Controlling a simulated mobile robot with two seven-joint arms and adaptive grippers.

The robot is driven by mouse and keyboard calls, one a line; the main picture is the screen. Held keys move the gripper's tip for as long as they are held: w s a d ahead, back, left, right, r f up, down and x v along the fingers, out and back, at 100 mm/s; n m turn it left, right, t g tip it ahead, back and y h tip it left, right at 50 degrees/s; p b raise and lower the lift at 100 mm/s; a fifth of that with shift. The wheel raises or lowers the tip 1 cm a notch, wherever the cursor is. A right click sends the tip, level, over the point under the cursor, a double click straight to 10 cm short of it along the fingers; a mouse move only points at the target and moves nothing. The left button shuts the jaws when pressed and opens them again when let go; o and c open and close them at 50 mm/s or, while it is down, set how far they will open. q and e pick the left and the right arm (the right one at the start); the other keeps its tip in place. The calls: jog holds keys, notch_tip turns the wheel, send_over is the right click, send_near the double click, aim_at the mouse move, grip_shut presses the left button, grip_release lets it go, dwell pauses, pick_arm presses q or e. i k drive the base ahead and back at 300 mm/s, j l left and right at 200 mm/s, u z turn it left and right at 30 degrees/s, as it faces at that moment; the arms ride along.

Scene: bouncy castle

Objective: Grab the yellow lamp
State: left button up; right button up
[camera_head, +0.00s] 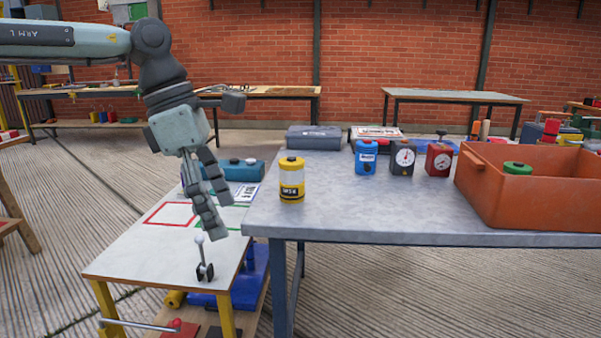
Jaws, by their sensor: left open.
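The yellow lamp (292,180) stands upright on the grey table near its left end. It is a short cylinder with yellow top and bottom, a clear or pale middle band and a dark label. My left gripper (220,205) hangs from the upper left, fingers pointing down, to the left of the lamp and apart from it. It is open, with nothing seen between its fingers. My right gripper is not in view.
A blue can (366,158), a dark gauge box (402,157) and a red gauge box (439,158) stand behind right. An orange crate (485,205) fills the table's right end. A low white table (140,262) with a small lever (204,262) is at left. The grey table's front middle is clear.

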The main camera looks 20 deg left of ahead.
aim_at(292, 182)
jog(key=i, duration=1.2)
